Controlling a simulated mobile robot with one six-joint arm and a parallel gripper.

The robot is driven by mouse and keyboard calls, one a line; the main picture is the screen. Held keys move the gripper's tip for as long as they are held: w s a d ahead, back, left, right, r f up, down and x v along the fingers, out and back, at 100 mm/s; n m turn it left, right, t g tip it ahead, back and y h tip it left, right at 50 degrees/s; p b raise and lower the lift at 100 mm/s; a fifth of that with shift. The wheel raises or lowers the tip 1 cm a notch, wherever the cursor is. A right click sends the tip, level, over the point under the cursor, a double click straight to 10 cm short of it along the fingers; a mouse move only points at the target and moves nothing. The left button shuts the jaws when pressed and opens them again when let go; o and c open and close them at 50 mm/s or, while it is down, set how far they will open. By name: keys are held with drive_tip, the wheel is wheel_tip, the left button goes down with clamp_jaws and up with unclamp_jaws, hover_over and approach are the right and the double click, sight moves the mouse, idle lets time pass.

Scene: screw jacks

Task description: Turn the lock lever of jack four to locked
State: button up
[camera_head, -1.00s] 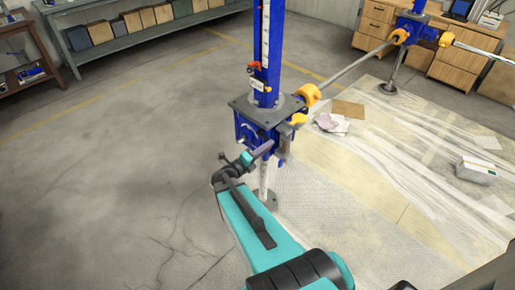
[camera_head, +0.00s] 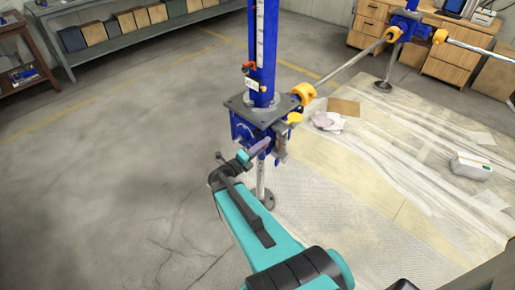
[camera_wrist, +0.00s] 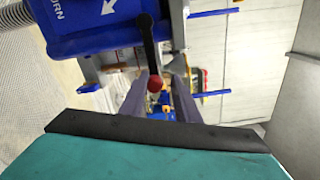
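The blue jack (camera_head: 243,130) stands in the middle of the head view, with a tall blue column (camera_head: 266,50) above its dark top plate. In the wrist view its blue housing (camera_wrist: 100,35) fills the upper left, with the word "TURN" partly readable and a white arrow. A black lever (camera_wrist: 147,40) with a red ball end (camera_wrist: 154,83) hangs from it. My gripper (camera_head: 264,143) is close to the front of the jack. In the wrist view my gripper (camera_wrist: 163,77) has its two fingers apart, one each side of the lever's ball end. I cannot tell whether they touch it.
Orange couplings (camera_head: 303,93) and a long shaft (camera_head: 350,65) run from the jack to another blue jack (camera_head: 410,25) at the back right. Plastic sheeting (camera_head: 400,165) with papers and a small box (camera_head: 470,165) covers the right floor. The left floor is clear.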

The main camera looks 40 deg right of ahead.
drive_tip(key=shift+w+d, duration=0.15)
drive_tip(key=shift+d, duration=0.15)
drive_tip(key=shift+a+f, duration=0.1)
drive_tip(key=shift+a, duration=0.05)
drive_tip(key=s+a+b, duration=0.1)
drive_tip(key=a+b, duration=0.2)
drive_tip(key=a, duration=1.1)
drive_tip(key=shift+s, duration=0.15)
idle(0.3)
